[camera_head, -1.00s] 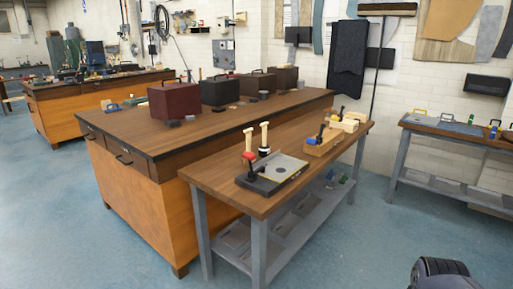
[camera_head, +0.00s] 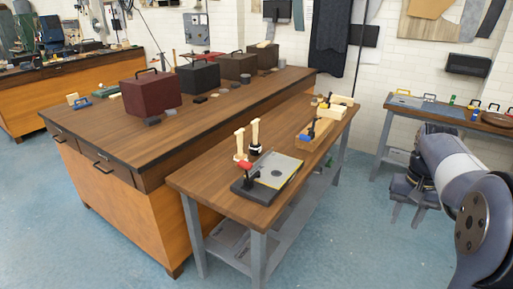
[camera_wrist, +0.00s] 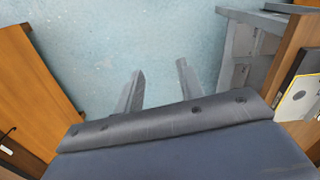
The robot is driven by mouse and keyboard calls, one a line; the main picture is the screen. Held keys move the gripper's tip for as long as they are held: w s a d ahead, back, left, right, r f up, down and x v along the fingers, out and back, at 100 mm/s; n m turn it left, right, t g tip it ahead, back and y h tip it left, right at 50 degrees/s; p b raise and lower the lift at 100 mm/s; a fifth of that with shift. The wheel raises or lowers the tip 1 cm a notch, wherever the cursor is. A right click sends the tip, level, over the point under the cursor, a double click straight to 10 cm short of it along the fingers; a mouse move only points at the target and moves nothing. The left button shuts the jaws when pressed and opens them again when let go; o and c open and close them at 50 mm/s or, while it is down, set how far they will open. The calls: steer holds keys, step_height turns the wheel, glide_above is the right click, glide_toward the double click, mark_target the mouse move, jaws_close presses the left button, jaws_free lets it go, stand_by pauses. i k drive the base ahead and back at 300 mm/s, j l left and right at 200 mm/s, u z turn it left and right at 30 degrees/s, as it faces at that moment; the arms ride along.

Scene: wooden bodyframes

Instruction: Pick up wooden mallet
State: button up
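Two upright tools with pale wooden handles stand near the middle of the front table (camera_head: 205,182). The left one (camera_head: 240,144) has a pale lower end and looks like the wooden mallet, though it is small. The right one (camera_head: 255,133) has a dark and white lower end. My gripper (camera_head: 405,218) hangs to the right of the table, well apart from both tools. In the wrist view my gripper (camera_wrist: 160,72) is open and empty, with blue floor beyond its fingers. Neither tool shows in the wrist view.
A dark jig (camera_head: 268,178) with a red-handled clamp lies just in front of the tools. A larger bench (camera_head: 100,125) with several cases stands left. A side table (camera_head: 400,100) is at right. Floor between is clear.

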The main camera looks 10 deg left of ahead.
mark_target(239, 155)
steer(key=i+j, duration=0.2)
steer(key=j, duration=0.2)
steer(key=i+j+z, duration=0.1)
steer(key=i+j, duration=0.15)
steer(key=j, duration=0.15)
steer(key=i+j, duration=0.2)
steer(key=j, duration=0.25)
steer(key=i+j, duration=0.2)
steer(key=j, duration=0.2)
steer(key=i+j+z, duration=0.1)
steer(key=j, duration=0.3)
steer(key=i+j, duration=0.3)
steer(key=j, duration=0.15)
steer(key=i+j+z, duration=0.1)
steer(key=j, duration=0.35)
steer(key=i+j, duration=0.25)
steer(key=j, duration=0.2)
